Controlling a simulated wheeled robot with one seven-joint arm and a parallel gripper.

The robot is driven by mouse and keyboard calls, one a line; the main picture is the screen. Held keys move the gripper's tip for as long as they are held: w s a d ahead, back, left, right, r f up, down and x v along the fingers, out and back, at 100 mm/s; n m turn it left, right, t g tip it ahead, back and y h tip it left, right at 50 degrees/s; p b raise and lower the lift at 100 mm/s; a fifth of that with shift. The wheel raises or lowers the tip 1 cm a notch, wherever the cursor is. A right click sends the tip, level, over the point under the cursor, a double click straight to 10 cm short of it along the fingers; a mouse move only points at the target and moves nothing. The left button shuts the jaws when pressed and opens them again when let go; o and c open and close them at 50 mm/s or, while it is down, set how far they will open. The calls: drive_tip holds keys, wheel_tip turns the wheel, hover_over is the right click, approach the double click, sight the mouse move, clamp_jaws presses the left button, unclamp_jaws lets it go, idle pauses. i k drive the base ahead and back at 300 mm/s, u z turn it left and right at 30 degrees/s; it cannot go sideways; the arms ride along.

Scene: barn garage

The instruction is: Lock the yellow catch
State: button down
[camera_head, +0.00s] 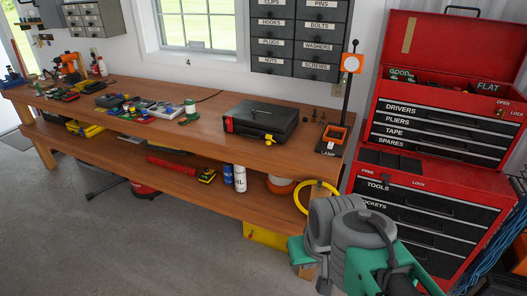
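The yellow catch (268,137) is small and sits on the front of a black case (262,118), towards its right end. It seems to stick out from the case front; whether it is locked is too small to tell. The case lies flat on the wooden workbench with its lid down. A red part (229,124) shows at the case's left front corner. My grey and green arm fills the lower right, in front of the bench's right end and apart from the case. I cannot make out any gripper fingers.
A lamp stand with an orange-framed box (335,134) stands right of the case. A red tool chest (440,142) is further right. Small tools and parts lie on the bench's left half. The floor at the lower left is clear.

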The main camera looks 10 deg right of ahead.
sight(268, 137)
drive_tip(key=u, duration=0.6)
drive_tip(key=i, duration=0.75)
drive_tip(key=u, duration=0.6)
drive_tip(key=i, duration=0.5)
